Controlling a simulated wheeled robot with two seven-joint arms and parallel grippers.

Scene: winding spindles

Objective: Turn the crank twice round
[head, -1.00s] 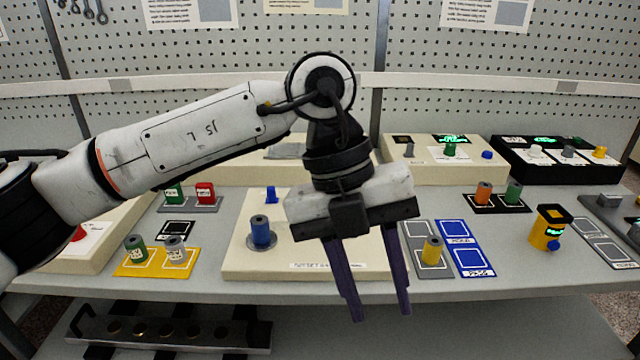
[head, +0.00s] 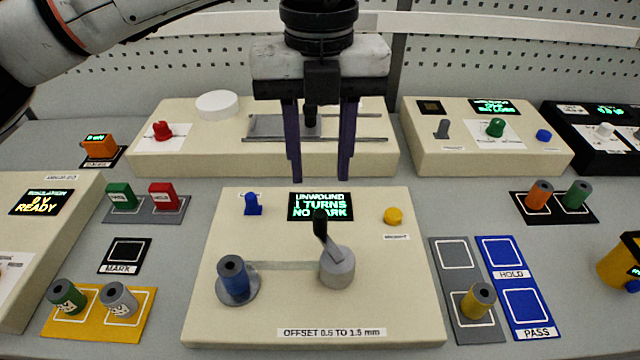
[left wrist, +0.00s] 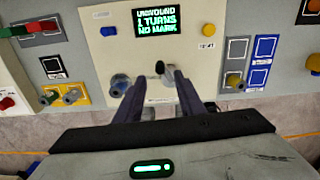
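The crank is a grey hub (head: 337,268) with a short arm and a black handle (head: 320,224), on the right of a cream box (head: 290,312). The handle leans up and toward the back. A blue spool (head: 234,282) stands on a disc to the left of the hub. The display (head: 320,206) reads "UNWOUND 1 TURNS NO MARK". My left gripper (head: 320,178) is open and empty, fingers down, above the display and the handle. The left wrist view shows its fingers (left wrist: 158,84) parted, with the handle tip (left wrist: 160,68) between or just beyond them. My right gripper is not in view.
The cream box also has a blue knob (head: 252,205) and a yellow button (head: 393,216). A box with rails (head: 210,150) stands behind. Yellow (head: 95,333) and grey (head: 457,258) pads with spools flank it, and blue pads (head: 526,333) lie further right.

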